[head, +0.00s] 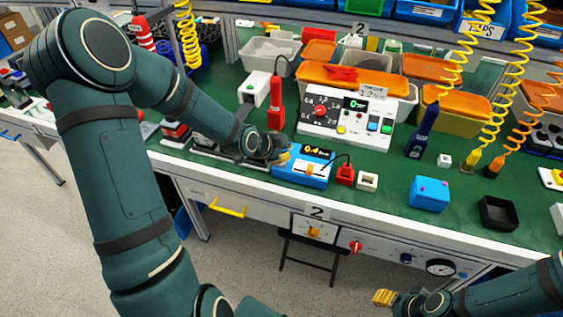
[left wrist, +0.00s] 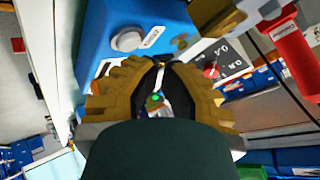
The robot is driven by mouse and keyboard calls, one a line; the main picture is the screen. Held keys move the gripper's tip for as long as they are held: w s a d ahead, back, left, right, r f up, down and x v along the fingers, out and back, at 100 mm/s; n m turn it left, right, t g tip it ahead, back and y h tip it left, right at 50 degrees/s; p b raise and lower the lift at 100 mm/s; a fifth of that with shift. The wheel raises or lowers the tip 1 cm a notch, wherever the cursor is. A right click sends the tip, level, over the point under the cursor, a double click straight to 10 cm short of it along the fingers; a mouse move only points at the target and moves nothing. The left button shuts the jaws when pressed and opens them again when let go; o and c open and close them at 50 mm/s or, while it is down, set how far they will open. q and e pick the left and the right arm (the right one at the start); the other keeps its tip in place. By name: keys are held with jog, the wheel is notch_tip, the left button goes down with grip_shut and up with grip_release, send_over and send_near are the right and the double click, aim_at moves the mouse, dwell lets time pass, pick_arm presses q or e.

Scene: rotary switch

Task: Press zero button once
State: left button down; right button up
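A blue meter box (head: 301,175) with a lit display reading about 0.4 sits near the front edge of the green bench. In the left wrist view the blue box (left wrist: 160,14) fills the top, with a round grey button (left wrist: 128,40) beside a small white label too blurred to read. My left gripper (head: 283,157) is at the left end of the box. In the wrist view its ridged fingers (left wrist: 158,68) are drawn together, empty, just short of the button; contact is not visible. My right gripper (head: 383,297) is low at the front, off the bench.
A white panel (head: 346,138) with a rotary dial (head: 320,111), display and coloured buttons stands behind the box. A red handheld tool (head: 276,105) stands left of it. A red plug piece (head: 345,174) and white square part (head: 367,181) sit to the right. Orange-lidded bins (head: 338,77) stand behind.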

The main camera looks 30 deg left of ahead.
pick_arm(q)
jog(key=shift+f, duration=0.25)
jog(key=shift+f, duration=0.45)
dwell(0.6)
dwell(0.4)
jog(key=shift+r+p, duration=0.55)
jog(key=shift+r, duration=0.35)
notch_tip(320, 180, up, 5)
jog(key=p, duration=0.4)
dwell(0.6)
